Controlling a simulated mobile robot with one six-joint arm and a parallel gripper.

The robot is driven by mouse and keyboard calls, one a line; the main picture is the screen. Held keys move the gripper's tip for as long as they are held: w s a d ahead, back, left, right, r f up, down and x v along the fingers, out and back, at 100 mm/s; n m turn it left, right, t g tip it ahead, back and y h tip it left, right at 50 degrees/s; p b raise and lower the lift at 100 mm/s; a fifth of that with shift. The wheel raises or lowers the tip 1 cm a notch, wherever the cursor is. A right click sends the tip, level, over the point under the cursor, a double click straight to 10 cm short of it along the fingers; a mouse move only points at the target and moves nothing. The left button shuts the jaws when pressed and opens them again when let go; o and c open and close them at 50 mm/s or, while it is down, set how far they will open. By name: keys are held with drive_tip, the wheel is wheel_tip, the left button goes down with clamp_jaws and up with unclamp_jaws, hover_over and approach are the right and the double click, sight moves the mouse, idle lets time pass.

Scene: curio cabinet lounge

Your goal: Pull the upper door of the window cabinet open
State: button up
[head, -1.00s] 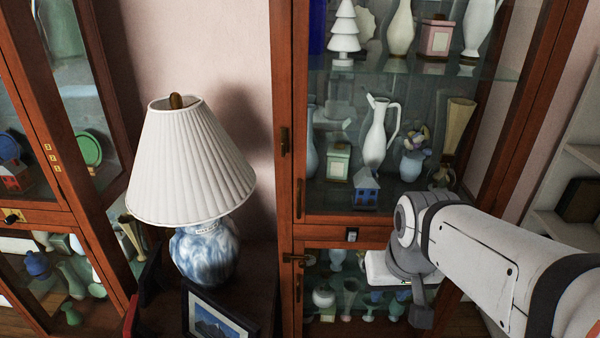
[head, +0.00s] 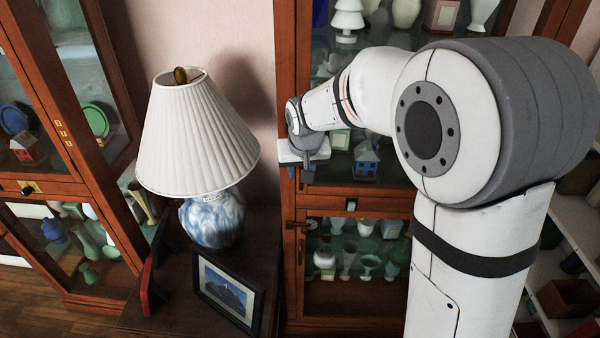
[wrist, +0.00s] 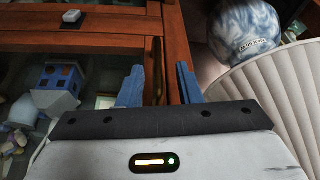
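The cabinet in front of me has a wooden-framed upper glass door (head: 372,200), which looks closed. In the wrist view the door's glass (wrist: 25,65) is at left and its wooden frame (wrist: 145,60) runs up the middle. A slim dark brass handle (wrist: 157,68) stands upright on that frame. My gripper (wrist: 160,85) is open, with one blue finger on each side of the handle. I cannot tell whether the fingers touch it. In the head view my gripper (head: 303,168) is at the door's left edge and hides the handle.
A lamp with a pleated white shade (head: 195,135) and blue-white base (head: 212,220) stands close left of the gripper, on a dark side table (head: 185,300) with a picture frame (head: 228,290). The lower door (head: 350,297) is below. Another glass cabinet (head: 60,185) stands at far left.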

drive_tip(key=shift+x, duration=1.75)
clamp_jaws()
drive_tip(key=shift+d, duration=0.1)
